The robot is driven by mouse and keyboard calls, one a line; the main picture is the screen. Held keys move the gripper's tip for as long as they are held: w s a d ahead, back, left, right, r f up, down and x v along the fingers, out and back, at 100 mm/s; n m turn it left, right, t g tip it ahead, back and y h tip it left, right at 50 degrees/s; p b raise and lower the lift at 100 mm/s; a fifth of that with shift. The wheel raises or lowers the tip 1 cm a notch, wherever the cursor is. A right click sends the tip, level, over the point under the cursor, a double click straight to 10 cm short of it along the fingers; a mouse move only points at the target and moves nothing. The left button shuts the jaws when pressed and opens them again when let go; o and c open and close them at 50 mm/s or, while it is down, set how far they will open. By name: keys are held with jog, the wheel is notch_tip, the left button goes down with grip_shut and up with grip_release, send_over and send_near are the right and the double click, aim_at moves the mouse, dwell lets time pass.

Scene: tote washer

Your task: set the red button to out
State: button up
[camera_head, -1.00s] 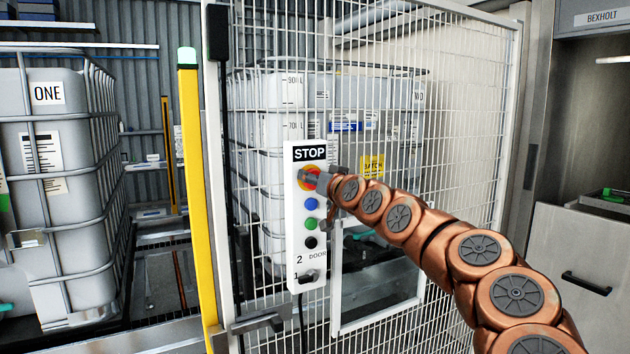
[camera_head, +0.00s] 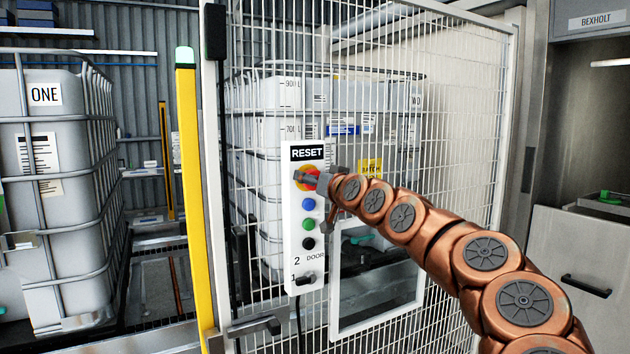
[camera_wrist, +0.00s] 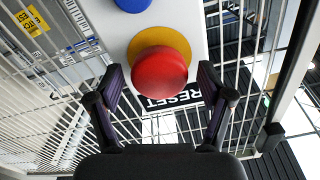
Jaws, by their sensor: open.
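The red button (camera_wrist: 160,78) is a round mushroom head on a yellow disc (camera_wrist: 172,42), on a white control panel (camera_head: 293,222). In the head view the red button (camera_head: 310,181) is partly hidden by my gripper (camera_head: 318,178). The panel's black label (camera_head: 307,153) reads RESET. In the wrist view my gripper (camera_wrist: 160,105) is open, with one finger on each side of the red button. Gaps show between the fingers and the button, and nothing is held. The button's height off its disc is hard to judge.
Below are blue (camera_head: 308,204), green (camera_head: 308,224) and black (camera_head: 309,243) buttons and a door switch (camera_head: 306,279). A mesh fence (camera_head: 460,120) stands behind the panel. A yellow post (camera_head: 190,190) and a caged tank (camera_head: 60,190) stand at left.

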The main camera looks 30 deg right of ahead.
jog(key=s+a, duration=0.1)
jog(key=s, duration=1.1)
dwell(0.4)
jog(key=shift+a, duration=0.1)
dwell(0.4)
